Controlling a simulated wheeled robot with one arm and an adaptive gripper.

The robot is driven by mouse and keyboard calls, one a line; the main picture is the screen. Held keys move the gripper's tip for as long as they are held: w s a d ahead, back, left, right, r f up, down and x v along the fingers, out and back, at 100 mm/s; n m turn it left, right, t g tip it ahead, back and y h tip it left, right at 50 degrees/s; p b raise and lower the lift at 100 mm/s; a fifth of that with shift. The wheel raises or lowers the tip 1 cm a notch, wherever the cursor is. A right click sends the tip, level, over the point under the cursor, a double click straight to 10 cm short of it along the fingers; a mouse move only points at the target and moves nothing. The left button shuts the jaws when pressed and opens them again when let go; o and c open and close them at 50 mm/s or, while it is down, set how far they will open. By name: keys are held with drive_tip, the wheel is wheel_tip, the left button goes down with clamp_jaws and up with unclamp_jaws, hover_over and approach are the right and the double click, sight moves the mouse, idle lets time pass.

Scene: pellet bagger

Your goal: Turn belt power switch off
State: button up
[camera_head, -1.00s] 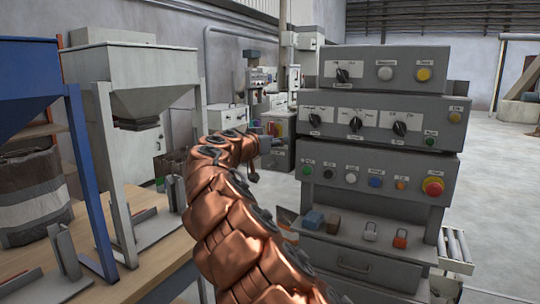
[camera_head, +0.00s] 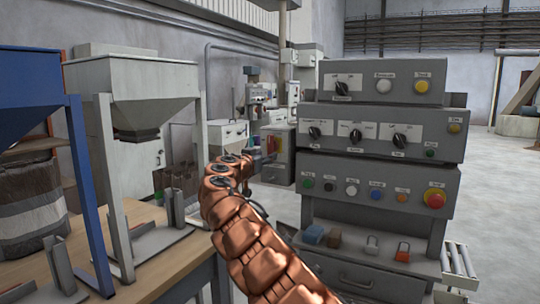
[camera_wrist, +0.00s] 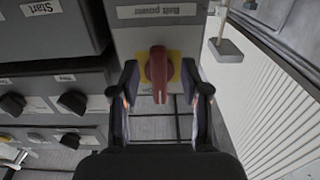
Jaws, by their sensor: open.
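The belt power switch (camera_wrist: 158,68) is a red rotary handle on a yellow plate, under a "Belt power" label (camera_wrist: 157,11) on a grey box (camera_wrist: 132,40). Its handle points down in the wrist view. My gripper (camera_wrist: 160,80) is open, with one finger on each side of the handle and a visible gap on both sides. In the head view the switch box (camera_head: 279,170) stands just left of the control console, and my gripper (camera_head: 262,158) is in front of it.
The control console (camera_head: 385,130) with several knobs and buttons stands close on the right. Blue (camera_head: 35,85) and grey (camera_head: 125,90) hoppers stand over a wooden bench (camera_head: 150,285) on the left. A white ribbed panel (camera_wrist: 255,95) is right of my gripper in the wrist view.

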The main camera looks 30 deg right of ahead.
drive_tip(key=shift+p+x, duration=0.45)
drive_tip(key=shift+x, duration=1.4)
clamp_jaws()
